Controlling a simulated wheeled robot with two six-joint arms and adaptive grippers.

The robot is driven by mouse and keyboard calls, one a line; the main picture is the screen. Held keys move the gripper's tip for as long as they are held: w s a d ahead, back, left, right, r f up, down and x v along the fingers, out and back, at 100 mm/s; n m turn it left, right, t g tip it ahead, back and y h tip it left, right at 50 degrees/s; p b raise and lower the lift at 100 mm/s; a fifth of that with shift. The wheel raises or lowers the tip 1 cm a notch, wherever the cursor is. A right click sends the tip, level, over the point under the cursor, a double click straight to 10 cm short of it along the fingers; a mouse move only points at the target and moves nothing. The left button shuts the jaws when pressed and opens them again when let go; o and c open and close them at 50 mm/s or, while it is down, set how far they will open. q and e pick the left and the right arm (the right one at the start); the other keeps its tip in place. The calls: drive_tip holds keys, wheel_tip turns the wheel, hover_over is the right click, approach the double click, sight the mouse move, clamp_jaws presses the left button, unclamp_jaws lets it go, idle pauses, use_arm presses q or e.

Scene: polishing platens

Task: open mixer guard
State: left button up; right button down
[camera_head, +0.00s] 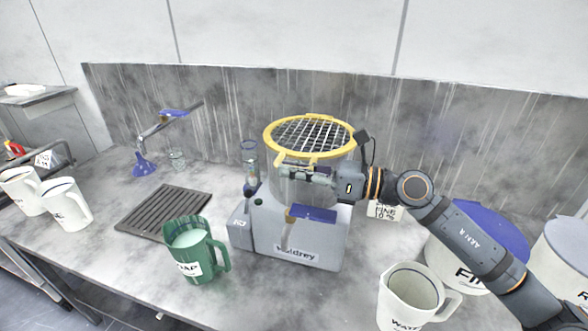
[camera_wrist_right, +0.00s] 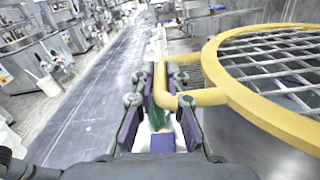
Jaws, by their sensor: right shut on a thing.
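The mixer (camera_head: 300,235) is a light grey machine marked "Waldrey", with a metal bowl (camera_head: 338,178) on top. Its guard, a yellow ring with a wire grid (camera_head: 310,135), lies roughly level across the bowl's top. It also shows at the right of the right wrist view (camera_wrist_right: 285,112). My right gripper (camera_head: 288,171) reaches in from the right at the bowl's front. In the right wrist view my gripper (camera_wrist_right: 165,85) is shut on the guard's yellow handle (camera_wrist_right: 205,97), a bar that runs between the fingers. My left gripper is not in view.
A green jug (camera_head: 190,250) and a dark slatted mat (camera_head: 163,212) are left of the mixer. A white jug (camera_head: 410,295) and a blue-lidded tub (camera_head: 490,230) stand to the right. The wall (camera_head: 420,120) rises close behind.

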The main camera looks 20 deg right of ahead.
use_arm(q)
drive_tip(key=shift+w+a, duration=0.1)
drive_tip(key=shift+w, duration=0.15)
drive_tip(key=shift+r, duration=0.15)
use_arm(e)
drive_tip(key=shift+r, duration=0.15)
